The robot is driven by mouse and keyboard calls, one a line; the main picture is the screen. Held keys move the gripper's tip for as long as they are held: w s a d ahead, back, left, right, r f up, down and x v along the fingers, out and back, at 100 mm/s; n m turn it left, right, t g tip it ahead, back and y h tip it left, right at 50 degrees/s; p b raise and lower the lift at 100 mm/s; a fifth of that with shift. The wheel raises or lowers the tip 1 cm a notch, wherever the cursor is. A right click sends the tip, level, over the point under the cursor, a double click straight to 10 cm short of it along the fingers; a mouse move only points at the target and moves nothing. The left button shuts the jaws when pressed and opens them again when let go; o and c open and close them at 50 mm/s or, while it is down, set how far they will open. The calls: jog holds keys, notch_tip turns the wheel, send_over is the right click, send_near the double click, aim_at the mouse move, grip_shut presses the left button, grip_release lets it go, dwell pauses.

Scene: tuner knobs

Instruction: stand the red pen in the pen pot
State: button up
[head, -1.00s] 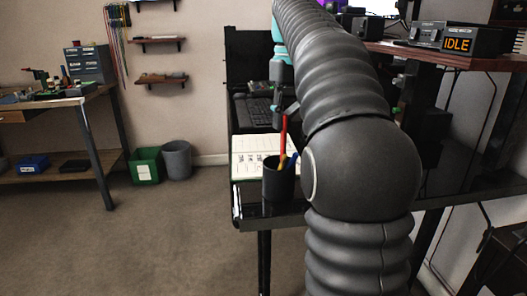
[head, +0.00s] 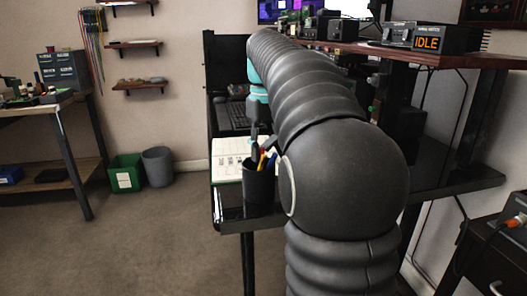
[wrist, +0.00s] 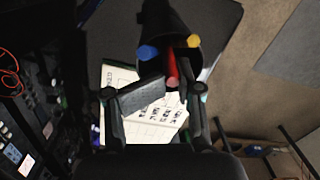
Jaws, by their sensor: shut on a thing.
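The black pen pot (head: 259,186) stands near the left front corner of the black desk. In the wrist view the pot (wrist: 168,22) is at the top, with blue and yellow pens in it. The red pen (wrist: 172,68) runs from between my fingers into the pot's mouth. My gripper (wrist: 174,92) is shut on the red pen, just above the rim. In the head view my gripper (head: 259,140) is small and low over the pot, and the red pen is mostly hidden there. I cannot tell whether the pen touches the pot's bottom.
An open notebook (head: 228,160) lies beside the pot. A keyboard (head: 232,117) is further back on the desk. My arm covers much of the desk's middle. A green bin (head: 126,172) and a grey bin (head: 158,166) stand on the floor to the left.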

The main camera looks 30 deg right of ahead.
jog(key=o, duration=1.1)
notch_tip(320, 180, up, 8)
jog(key=shift+w+d+f+p, duration=0.15)
jog(key=shift+w+f+p, duration=0.05)
jog(key=shift+p, duration=0.2)
